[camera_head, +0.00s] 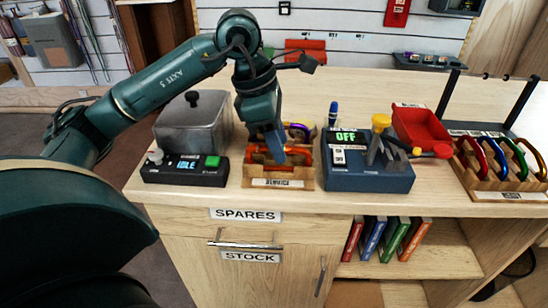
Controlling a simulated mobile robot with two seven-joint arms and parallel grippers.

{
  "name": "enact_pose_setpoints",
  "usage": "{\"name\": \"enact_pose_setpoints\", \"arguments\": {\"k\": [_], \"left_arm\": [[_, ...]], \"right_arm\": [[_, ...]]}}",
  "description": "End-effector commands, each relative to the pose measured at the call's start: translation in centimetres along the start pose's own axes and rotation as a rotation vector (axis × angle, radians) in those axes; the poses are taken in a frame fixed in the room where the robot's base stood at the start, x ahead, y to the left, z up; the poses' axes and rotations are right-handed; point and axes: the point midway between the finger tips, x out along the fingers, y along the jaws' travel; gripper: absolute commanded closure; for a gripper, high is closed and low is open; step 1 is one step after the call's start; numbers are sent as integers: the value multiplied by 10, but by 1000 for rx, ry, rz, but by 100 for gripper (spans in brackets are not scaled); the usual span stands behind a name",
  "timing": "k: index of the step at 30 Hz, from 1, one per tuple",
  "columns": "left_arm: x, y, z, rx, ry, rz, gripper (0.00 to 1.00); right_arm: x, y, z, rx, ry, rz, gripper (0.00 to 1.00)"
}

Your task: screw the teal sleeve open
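My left gripper (273,148) points down over a wooden tray (278,183) near the counter's front edge. Its blue fingers cover part of the tray, and I cannot make out a gap between them or what they hold. An orange carabiner (304,154) shows in the tray beside the fingers. A purple and yellow carabiner (299,131) shows behind it. I cannot pick out a teal sleeve; it may be hidden behind the gripper. My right gripper is not in view.
A metal tank with a control box (186,170) reading "IDLE" stands left of the tray. A blue device (368,177) reading "OFF" stands close on its right. Farther right are a red bin (421,125) and a rack of several carabiners (500,172).

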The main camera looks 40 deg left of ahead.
Motion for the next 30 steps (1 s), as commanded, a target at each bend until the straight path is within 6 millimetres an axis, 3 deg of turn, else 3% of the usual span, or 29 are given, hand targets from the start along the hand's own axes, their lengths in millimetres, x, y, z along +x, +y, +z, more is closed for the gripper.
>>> {"name": "enact_pose_setpoints", "arguments": {"k": [20,30], "left_arm": [[0,-12,0,-1,0,-1,60],[11,-12,-3,1,1,-2,60]], "right_arm": [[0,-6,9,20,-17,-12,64],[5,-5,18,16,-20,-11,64]]}}
